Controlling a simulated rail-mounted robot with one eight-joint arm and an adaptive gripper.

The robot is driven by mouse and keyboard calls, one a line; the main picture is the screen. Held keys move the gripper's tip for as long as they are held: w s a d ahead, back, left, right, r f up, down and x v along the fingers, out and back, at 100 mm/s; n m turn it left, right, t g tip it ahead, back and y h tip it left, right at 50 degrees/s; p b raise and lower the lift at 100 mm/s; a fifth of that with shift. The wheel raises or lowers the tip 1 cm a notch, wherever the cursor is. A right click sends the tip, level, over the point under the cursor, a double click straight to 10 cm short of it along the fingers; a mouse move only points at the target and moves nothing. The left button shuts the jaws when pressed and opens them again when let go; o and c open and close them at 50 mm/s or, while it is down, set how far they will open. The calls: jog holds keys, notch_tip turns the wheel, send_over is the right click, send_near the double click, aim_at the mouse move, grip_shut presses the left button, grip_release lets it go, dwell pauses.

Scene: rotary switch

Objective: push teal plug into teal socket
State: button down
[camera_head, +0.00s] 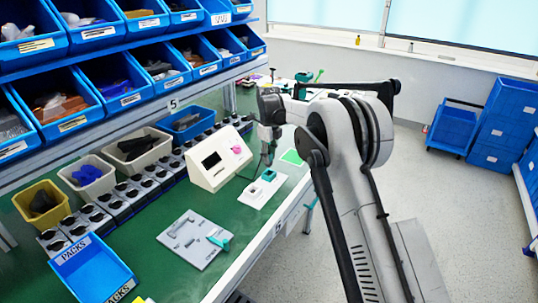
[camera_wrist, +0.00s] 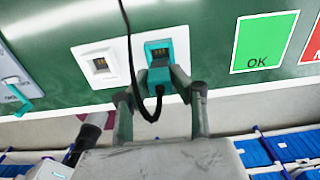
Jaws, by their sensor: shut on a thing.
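The teal plug (camera_wrist: 160,77) is between the fingers of my gripper (camera_wrist: 159,82) in the wrist view, with a black cable looping from it. The teal socket (camera_wrist: 160,44) is just above the plug in that view, its dark opening with contacts still showing. The plug overlaps the socket's lower edge; I cannot tell whether they touch. The socket sits on a white plate (camera_wrist: 118,47), beside a white socket (camera_wrist: 99,63). In the head view the teal socket (camera_head: 269,174) and plate (camera_head: 258,195) lie on the bench below my gripper; the plug is not clear there.
A white box with a screen (camera_head: 220,158) stands left of the plate. A grey board with a teal handle (camera_head: 195,239) lies nearer. A green OK card (camera_wrist: 264,42) and a red card (camera_wrist: 313,45) lie right in the wrist view. The cable crosses the plate.

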jog(key=shift+f+b, duration=0.55)
jog(key=shift+f, duration=0.65)
jog(key=shift+f+b, duration=1.45)
jog(key=shift+f, duration=0.25)
dwell(1.5)
jog(key=c, duration=1.4)
grip_release()
jog(key=shift+c, duration=0.2)
notch_tip(320, 180, up, 12)
jog(key=shift+r, duration=0.1)
jog(key=shift+d, duration=0.1)
